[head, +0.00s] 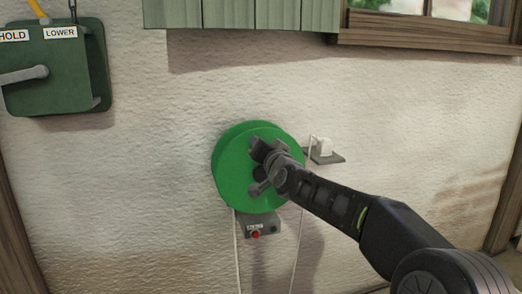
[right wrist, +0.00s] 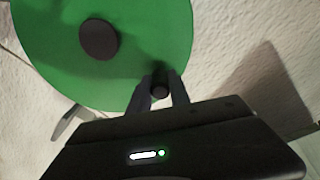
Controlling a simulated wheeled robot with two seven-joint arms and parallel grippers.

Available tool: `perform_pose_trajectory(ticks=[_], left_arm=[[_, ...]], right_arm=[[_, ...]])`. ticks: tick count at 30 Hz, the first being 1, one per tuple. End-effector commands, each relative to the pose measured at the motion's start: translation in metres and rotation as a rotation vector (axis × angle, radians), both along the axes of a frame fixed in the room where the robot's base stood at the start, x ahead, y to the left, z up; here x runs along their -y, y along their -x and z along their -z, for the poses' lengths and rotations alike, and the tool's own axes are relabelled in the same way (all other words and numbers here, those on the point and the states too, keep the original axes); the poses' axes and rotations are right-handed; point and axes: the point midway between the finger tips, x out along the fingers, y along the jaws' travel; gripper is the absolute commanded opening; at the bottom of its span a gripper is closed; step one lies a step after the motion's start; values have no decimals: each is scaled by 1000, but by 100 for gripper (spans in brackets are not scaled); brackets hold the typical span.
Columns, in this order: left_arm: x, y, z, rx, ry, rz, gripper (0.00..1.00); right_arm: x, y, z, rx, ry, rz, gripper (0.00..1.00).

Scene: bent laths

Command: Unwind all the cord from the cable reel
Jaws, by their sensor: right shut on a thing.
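The green cable reel (head: 230,172) is mounted on the wall, and its round face fills the upper left of the right wrist view (right wrist: 60,62). A dark round hub (right wrist: 99,39) sits at the middle of the face. My right gripper (head: 264,168) is in front of the reel. In the right wrist view its fingers (right wrist: 160,92) are shut on a small dark knob (right wrist: 160,84) near the reel's rim. White cord (head: 236,250) hangs below the reel on both sides. Any cord wound inside is hidden by the face. My left gripper is not in view.
A small grey box (head: 259,226) with a red button is under the reel. A white plug (head: 324,147) sits on a grey bracket (head: 328,158) to its right. A green lever box (head: 50,75) marked HOLD and LOWER is at upper left. A window ledge (head: 430,42) is above.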

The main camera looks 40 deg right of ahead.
Motion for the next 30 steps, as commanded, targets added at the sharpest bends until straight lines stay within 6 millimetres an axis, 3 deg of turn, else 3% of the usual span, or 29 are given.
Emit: perform_pose_trajectory(ticks=[13,14,21,30], left_arm=[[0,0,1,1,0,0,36],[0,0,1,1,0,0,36],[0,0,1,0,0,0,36],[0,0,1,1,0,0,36]], right_arm=[[1,0,0,5,-17,2,0],[1,0,0,5,-17,2,25],[1,0,0,5,-16,1,45],[0,2,0,6,-16,1,45]])
